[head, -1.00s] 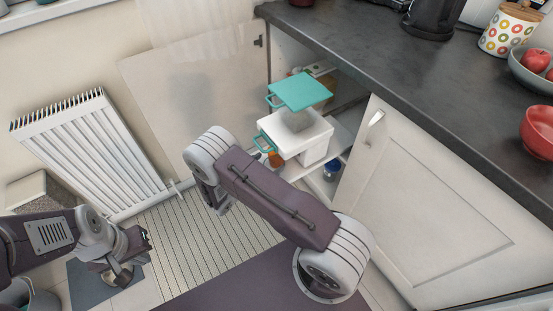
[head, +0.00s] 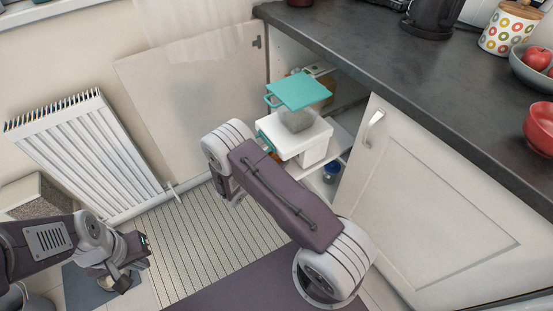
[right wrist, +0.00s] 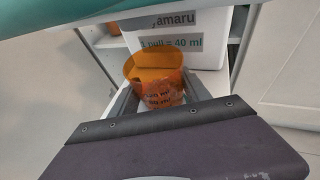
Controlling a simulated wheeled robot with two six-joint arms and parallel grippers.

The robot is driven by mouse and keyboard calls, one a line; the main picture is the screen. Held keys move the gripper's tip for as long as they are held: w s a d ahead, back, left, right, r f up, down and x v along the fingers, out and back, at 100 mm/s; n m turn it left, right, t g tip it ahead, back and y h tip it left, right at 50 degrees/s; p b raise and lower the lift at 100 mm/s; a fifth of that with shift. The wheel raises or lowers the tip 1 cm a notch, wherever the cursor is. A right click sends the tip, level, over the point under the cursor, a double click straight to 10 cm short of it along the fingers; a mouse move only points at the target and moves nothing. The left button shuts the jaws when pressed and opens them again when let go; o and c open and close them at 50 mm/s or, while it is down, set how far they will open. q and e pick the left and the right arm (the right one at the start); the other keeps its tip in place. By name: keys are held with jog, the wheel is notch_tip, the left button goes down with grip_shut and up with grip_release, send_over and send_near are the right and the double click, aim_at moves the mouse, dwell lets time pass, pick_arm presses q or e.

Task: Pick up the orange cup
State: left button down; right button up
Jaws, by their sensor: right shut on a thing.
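The orange cup (right wrist: 153,77), see-through with printed marks, stands upright between the fingers of my right gripper (right wrist: 158,98) in the right wrist view. That gripper is shut on it. The cup is right in front of a white container (right wrist: 180,35) with printed labels. In the head view my right arm hides the right gripper and nearly all of the cup. My left gripper (head: 122,279) hangs low at the left, away from the cabinet; its jaw opening is unclear.
The open cabinet holds the white container (head: 294,134), a teal lid-like item (head: 299,93) above it, and a blue item (head: 331,171) on the shelf. An open door (head: 380,215) stands at the right, under the dark counter (head: 400,90). A radiator (head: 75,155) is at left.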

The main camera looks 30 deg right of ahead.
jog(key=shift+r+p, duration=1.1)
jog(key=shift+r, duration=1)
jog(key=s+a+p, duration=0.1)
jog(key=s+a, duration=0.3)
jog(key=a, duration=0.4)
jog(key=s+a+p, duration=0.1)
jog(key=s+a, duration=0.3)
jog(key=a, duration=0.4)
jog(key=shift+f, duration=0.35)
jog(key=shift+s, duration=0.1)
jog(key=shift+r, duration=0.1)
